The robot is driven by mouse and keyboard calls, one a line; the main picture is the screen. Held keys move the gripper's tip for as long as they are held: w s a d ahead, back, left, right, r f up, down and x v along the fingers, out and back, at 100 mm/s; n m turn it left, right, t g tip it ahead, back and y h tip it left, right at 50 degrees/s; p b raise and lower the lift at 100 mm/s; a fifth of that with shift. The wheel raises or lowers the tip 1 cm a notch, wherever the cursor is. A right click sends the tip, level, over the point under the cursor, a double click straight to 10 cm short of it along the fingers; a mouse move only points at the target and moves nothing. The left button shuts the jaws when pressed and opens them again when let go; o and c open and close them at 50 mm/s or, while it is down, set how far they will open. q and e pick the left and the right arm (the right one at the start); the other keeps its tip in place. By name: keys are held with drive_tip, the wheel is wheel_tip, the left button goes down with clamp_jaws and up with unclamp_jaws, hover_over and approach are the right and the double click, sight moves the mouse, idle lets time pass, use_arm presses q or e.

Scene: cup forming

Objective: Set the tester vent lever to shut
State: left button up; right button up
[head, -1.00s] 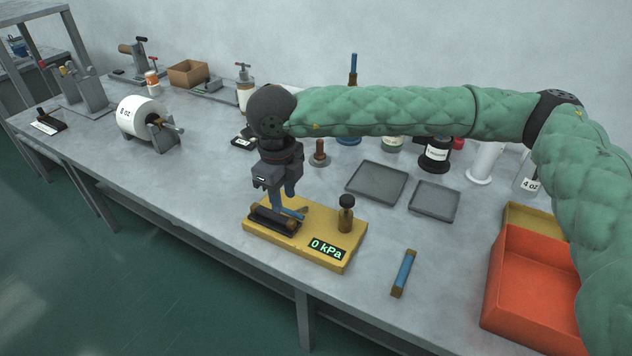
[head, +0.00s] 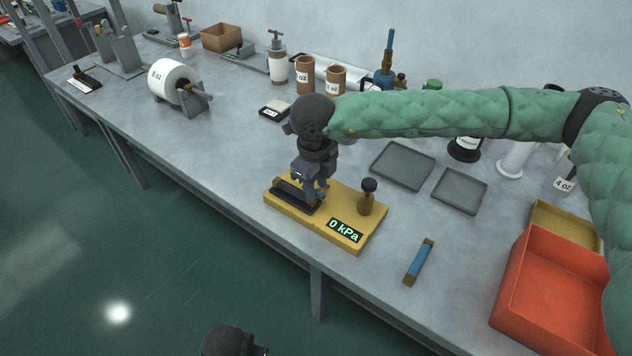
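The tester is a yellow block (head: 352,243) near the table's front edge, with a display (head: 344,230) reading 0 kPa. A dark cylinder lies in a black cradle (head: 295,196) at its left end. A brown post with a black knob (head: 368,196) stands upright at its right. My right gripper (head: 315,196) points down over the left-middle of the tester, fingers low beside the cradle. The blue vent lever seems to be at the fingertips and is mostly hidden; I cannot tell whether they touch or grip it. My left gripper's fingers are out of view; a dark part of mine shows at the bottom edge.
A blue bar with brown ends (head: 419,262) lies right of the tester. Two grey trays (head: 402,165) lie behind, and an orange bin (head: 548,290) stands at the right. A paper roll (head: 172,80) stands at the left. The table left of the tester is clear.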

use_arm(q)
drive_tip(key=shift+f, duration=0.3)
use_arm(e)
drive_tip(key=shift+f, duration=0.3)
clamp_jaws()
